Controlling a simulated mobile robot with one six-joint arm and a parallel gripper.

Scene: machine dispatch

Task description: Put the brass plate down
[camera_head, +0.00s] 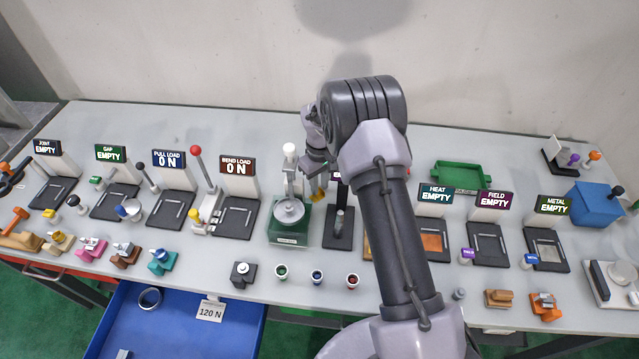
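My gripper (317,181) points down over the middle of the table, just right of the green-based stand with a round pan. A small gold-coloured piece, the brass plate (318,196), shows at its fingertips, and the gripper appears shut on it. The plate looks held above the table, beside the stand's column. It is small here, and the fingers and wrist partly cover it. My arm hides part of the table to the right of the gripper.
The green-based stand (289,238) is left of the plate, and a dark base with an upright post (339,232) is right of it. Stations with signs line the table (150,115). A green tray (462,174) stands back right. Three small cups sit in front.

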